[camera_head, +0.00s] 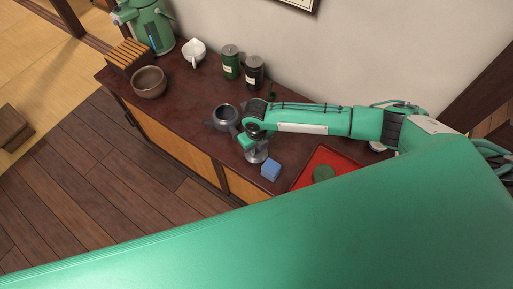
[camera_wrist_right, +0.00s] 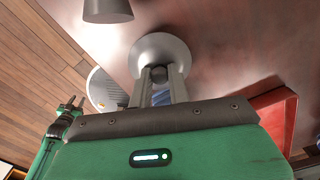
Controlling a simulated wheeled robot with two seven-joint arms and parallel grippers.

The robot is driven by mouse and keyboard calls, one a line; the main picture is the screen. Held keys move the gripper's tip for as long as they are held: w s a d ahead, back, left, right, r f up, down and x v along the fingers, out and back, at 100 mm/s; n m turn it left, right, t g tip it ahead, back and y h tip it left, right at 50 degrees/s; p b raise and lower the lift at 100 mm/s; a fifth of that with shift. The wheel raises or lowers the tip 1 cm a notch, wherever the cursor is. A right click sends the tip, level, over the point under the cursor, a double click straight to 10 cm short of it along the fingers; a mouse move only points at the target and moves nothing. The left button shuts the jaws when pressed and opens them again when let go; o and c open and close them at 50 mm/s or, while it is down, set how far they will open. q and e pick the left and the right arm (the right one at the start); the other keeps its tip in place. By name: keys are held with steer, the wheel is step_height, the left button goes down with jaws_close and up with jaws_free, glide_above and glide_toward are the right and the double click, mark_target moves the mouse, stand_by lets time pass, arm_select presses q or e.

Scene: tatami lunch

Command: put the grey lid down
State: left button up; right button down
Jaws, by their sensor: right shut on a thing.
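The grey lid (camera_wrist_right: 158,48) is a round disc with a dark knob. My right gripper (camera_wrist_right: 158,82) is shut on the knob in the wrist view. In the head view my right gripper (camera_head: 253,146) points down over the dark red counter, with the lid (camera_head: 258,157) under it. I cannot tell whether the lid touches the counter. The grey teapot (camera_head: 226,117) stands on the counter just behind and left of the gripper.
A red tray (camera_head: 306,178) with a green item (camera_head: 323,173) is farther right. Two canisters (camera_head: 231,62) (camera_head: 254,73), a white pot (camera_head: 194,52) and a brown bowl (camera_head: 149,83) stand behind.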

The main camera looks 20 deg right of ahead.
steer(key=shift+f, duration=0.75)
steer(key=shift+f, duration=0.2)
steer(key=c, duration=1.3)
jaws_free()
steer(key=shift+r, duration=0.1)
